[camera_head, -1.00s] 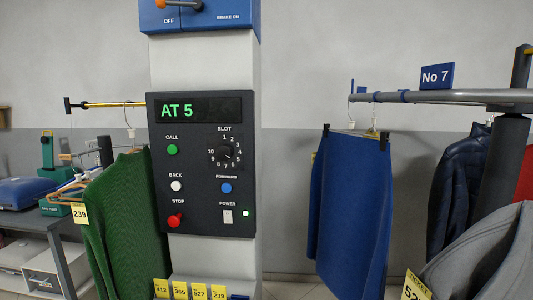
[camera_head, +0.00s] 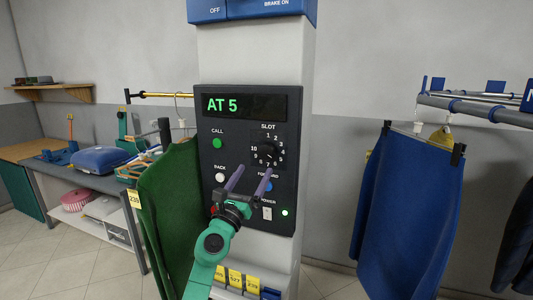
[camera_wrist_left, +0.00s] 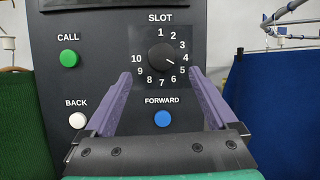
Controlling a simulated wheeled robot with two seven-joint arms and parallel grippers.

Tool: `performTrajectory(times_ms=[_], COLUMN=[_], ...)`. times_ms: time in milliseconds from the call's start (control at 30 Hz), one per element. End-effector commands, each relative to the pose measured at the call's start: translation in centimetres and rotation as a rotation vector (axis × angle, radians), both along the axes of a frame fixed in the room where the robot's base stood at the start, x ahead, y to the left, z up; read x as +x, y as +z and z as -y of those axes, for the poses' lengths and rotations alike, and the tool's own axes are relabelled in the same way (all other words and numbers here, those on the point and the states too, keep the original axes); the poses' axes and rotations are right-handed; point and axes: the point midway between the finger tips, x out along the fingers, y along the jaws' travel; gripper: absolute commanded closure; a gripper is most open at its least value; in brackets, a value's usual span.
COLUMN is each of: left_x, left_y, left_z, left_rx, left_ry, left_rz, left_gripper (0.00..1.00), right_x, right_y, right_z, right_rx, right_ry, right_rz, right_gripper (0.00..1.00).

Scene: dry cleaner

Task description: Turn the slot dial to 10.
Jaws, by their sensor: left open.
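The slot dial (camera_head: 268,154) is a round black knob on the dark control panel (camera_head: 211,112), ringed by white numbers. In the left wrist view, the dial (camera_wrist_left: 161,58) has its white pointer toward the lower right, near 5. The display (camera_head: 245,105) reads AT 5 in green. My left gripper (camera_head: 251,174) has purple fingers and is open and empty, pointing at the panel just below the dial. In the left wrist view its fingers (camera_wrist_left: 160,76) stand left and right of the dial, apart from it. My right gripper is not in view.
The green call button (camera_wrist_left: 69,58), white back button (camera_wrist_left: 77,120) and blue forward button (camera_wrist_left: 162,118) are close to my fingers. A green garment (camera_head: 168,220) hangs left of the column, a blue skirt (camera_head: 412,205) right. Yellow tags (camera_head: 235,278) are below.

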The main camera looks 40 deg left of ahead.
Motion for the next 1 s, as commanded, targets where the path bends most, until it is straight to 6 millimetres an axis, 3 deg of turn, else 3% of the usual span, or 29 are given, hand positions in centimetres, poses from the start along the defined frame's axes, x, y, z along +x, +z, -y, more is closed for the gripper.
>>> performTrajectory(times_ms=[100, 300, 600, 800, 833, 1000], left_x=[2.9, 5.8, 6.2, 6.2, 6.2, 6.2], left_y=[1.5, 2.5, 2.6, 2.6, 2.6, 2.5], left_z=[-0.9, -1.7, -1.8, -1.8, -1.8, -1.8], left_rx=[-0.001, -0.002, -0.002, -0.003, -0.003, 0.002], left_ry=[-0.001, -0.001, -0.002, -0.002, -0.002, -0.002], left_rz=[0.002, 0.001, 0.0, 0.0, 0.0, -0.003], left_gripper=[0.08, 0.08, 0.08, 0.85, 0.94, 0.93], right_x=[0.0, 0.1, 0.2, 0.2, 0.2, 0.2], right_y=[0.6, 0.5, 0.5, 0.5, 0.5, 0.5], right_z=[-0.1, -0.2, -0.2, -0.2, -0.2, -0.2], right_rx=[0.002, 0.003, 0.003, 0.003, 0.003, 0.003], right_ry=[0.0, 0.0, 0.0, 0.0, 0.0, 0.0], right_rz=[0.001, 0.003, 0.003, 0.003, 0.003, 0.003], right_gripper=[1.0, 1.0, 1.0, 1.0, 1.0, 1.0])
